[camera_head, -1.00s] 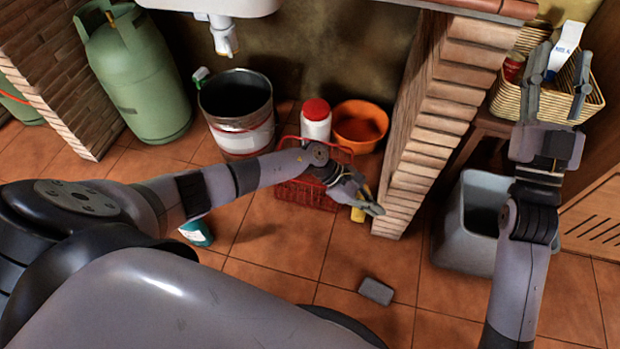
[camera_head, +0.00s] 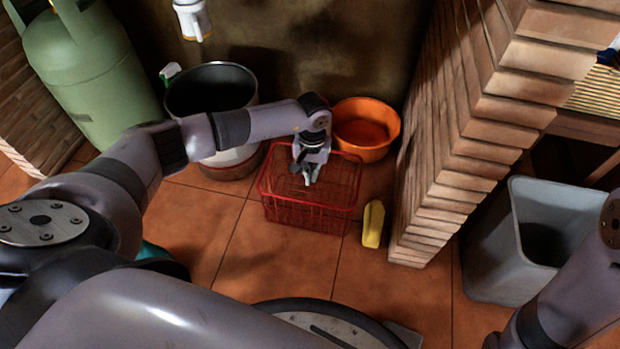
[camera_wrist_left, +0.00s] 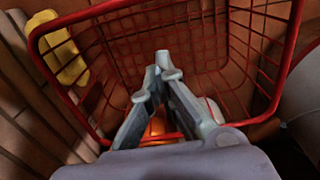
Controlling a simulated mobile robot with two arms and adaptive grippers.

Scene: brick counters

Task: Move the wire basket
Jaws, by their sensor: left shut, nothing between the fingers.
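The wire basket (camera_head: 308,213) is red and stands on the tiled floor in the head view, in front of the orange bowl. My left gripper (camera_head: 309,180) is over the basket's opening, pointing down, fingers shut and empty. In the left wrist view the basket's red rim (camera_wrist_left: 291,45) runs around the gripper fingers (camera_wrist_left: 164,68), which point toward its mesh inside. I cannot tell how deep the fingertips are or whether they touch the mesh. My right gripper is out of view; only part of its arm shows at the right edge.
A yellow object (camera_head: 373,224) lies right of the basket, beside a brick pillar (camera_head: 450,150). A metal bucket (camera_head: 210,92) is behind left, an orange bowl (camera_head: 366,128) behind. A grey bin (camera_head: 530,240) stands right of the pillar.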

